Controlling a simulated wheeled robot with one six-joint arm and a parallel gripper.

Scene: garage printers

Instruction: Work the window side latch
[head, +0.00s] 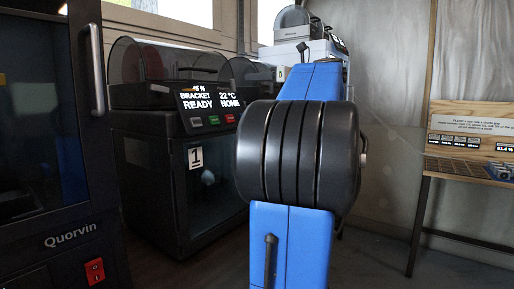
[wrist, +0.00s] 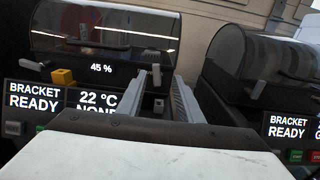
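The wrist view shows two dark machines with tinted rounded covers, a left one (wrist: 105,35) and a right one (wrist: 265,60). A yellow block (wrist: 62,77) sits at the left machine's front edge. A small grey piece (wrist: 158,105) shows between my fingers. A grey lever-like piece (wrist: 258,88) is on the right cover, and another (wrist: 32,65) is on the left one. I cannot tell which is the window side latch. My gripper (wrist: 160,80) is open, its two pale fingers apart in front of the left machine, with nothing seen held. My arm hides it in the head view.
In the head view a black cabinet (head: 195,180) marked 1 carries the covered machine (head: 160,62) and its display (head: 210,108). A Quorvin cabinet (head: 60,215) stands close at left. A wooden bench (head: 470,165) is at right. Floor between is clear.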

